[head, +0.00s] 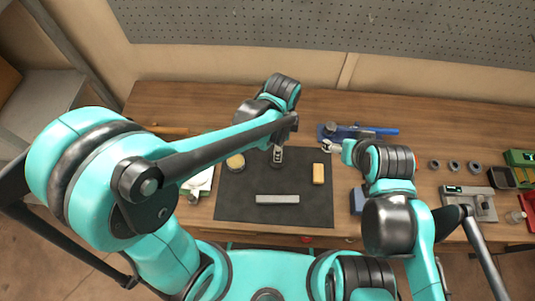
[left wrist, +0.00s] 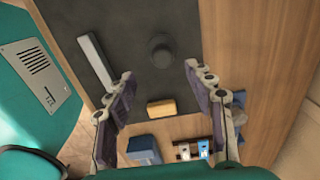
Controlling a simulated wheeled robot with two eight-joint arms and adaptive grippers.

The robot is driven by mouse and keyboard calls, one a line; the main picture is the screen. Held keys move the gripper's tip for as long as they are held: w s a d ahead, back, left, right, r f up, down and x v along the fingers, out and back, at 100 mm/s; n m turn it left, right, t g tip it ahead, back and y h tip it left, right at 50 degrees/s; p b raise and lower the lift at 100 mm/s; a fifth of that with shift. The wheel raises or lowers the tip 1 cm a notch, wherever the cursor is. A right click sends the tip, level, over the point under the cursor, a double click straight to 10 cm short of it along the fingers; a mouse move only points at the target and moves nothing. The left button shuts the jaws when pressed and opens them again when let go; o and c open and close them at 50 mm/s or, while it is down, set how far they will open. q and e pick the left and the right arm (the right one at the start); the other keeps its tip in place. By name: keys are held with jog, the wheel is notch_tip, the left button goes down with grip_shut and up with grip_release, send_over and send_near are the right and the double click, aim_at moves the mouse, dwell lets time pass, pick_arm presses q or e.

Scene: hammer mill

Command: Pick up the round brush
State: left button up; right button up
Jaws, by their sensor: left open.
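A dark round object, which looks like the round brush (left wrist: 160,52), stands on the dark mat (left wrist: 130,20) in the left wrist view. My left gripper (left wrist: 159,74) is open and empty, with its two fingers spread either side in the picture and the round object between and beyond the tips, not visibly touched. In the head view my left gripper (head: 278,156) points down over the mat (head: 300,219) and hides most of that spot.
A grey bar (head: 277,199), a yellow block (head: 318,174) and a tan round item (head: 235,162) lie on the mat. A blue tray with tools (head: 345,132) is behind. Several dark rings (head: 454,166) and a grey device (head: 470,202) stand at the right.

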aim_at(273, 164)
pick_arm(q)
jog(key=f+b, duration=0.1)
jog(key=f, duration=0.1)
jog(key=f+b, duration=0.1)
jog(key=f, duration=0.5)
jog(key=shift+w+a+b, duration=0.1)
jog(key=shift+w+b, duration=0.15)
jog(key=shift+b, duration=0.15)
grip_shut()
